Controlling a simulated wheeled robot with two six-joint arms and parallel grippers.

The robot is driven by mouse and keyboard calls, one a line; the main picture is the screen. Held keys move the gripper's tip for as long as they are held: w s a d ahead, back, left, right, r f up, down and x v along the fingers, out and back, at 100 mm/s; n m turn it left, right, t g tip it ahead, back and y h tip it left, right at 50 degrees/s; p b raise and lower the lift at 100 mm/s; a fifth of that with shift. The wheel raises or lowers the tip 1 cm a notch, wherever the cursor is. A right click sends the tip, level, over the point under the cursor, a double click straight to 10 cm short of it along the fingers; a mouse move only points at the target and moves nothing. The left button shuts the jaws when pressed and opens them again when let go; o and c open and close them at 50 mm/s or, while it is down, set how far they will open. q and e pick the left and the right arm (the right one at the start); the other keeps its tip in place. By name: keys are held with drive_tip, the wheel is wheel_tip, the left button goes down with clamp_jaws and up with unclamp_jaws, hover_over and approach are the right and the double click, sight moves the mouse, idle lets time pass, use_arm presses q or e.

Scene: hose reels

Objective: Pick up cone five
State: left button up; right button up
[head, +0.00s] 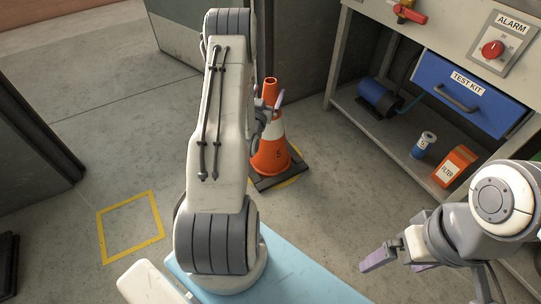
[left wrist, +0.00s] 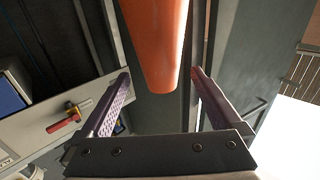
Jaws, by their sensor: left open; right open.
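Cone five (head: 269,158) is orange with a white band, a "5" on its lower part and a dark square base. It stands upright on the floor, partly behind my left arm in the head view. My left gripper (head: 269,103) is at the cone's upper part, with its fingers apart on either side. In the left wrist view the orange cone top (left wrist: 157,45) lies between the two open fingers, with gaps visible on both sides. My right gripper (head: 392,266) is open and empty at the lower right, away from the cone.
A yellow floor square (head: 131,226) is empty at left. A workbench at right has a blue test kit drawer (head: 473,92), with a blue motor (head: 379,97), a can (head: 424,145) and an orange filter box (head: 454,166) on its lower shelf. Dark panels stand behind the cone.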

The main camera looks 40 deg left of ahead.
use_arm(q)
drive_tip(key=b+x, duration=0.1)
drive_tip(key=x, duration=0.2)
drive_tip(key=shift+w+a+f+b, duration=0.15)
drive_tip(key=shift+w+b, duration=0.2)
clamp_jaws()
drive_tip(key=shift+r, duration=0.25)
use_arm(e)
wheel_tip(320, 180, down, 2)
drive_tip(key=shift+f, duration=0.2)
